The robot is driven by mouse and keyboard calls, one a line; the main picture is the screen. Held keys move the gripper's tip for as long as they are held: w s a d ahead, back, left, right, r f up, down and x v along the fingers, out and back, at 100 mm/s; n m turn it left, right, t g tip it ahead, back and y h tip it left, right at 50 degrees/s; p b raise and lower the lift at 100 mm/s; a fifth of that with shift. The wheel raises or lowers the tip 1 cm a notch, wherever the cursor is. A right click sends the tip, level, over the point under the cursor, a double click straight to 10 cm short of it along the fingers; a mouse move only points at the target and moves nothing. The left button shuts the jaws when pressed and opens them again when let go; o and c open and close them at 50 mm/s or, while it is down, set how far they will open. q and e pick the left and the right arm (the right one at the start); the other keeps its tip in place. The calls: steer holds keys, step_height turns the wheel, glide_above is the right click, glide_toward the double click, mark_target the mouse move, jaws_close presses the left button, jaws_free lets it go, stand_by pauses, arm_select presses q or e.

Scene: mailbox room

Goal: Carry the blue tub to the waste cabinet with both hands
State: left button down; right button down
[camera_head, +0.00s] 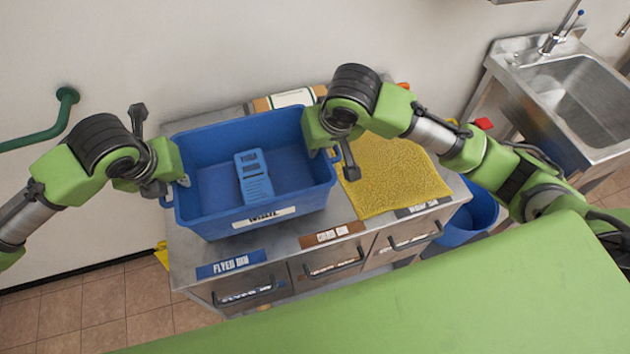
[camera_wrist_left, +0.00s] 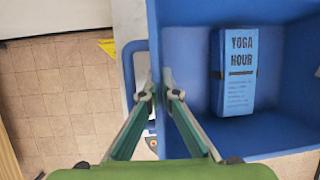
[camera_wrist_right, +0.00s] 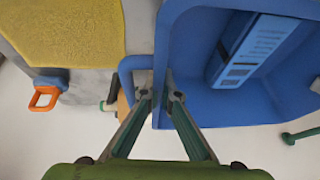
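The blue tub (camera_head: 222,221) is upright at the left part of the metal waste cabinet's top (camera_head: 300,237); I cannot tell whether it rests there or is held just above. A blue bundle marked "YOGA HOUR" (camera_wrist_left: 233,72) lies inside; it also shows in the head view (camera_head: 253,175). My left gripper (camera_wrist_left: 158,92) is shut on the tub's left wall, one finger on each side. My right gripper (camera_wrist_right: 162,92) is shut on the opposite wall in the same way. The grippers partly hide the tub's side handles.
A yellow cloth (camera_head: 392,175) lies right of the tub. A blue bin (camera_head: 470,222) stands right of the cabinet. A steel sink (camera_head: 575,100) is farther right, and a green wall rail (camera_head: 50,130) is left.

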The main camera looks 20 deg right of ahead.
mark_target(186, 193)
arm_select(q)
steer(key=shift+w+a, duration=0.1)
arm_select(e)
steer(key=shift+w, duration=0.15)
arm_select(q)
steer(key=shift+f, duration=0.15)
arm_select(e)
steer(key=shift+f, duration=0.15)
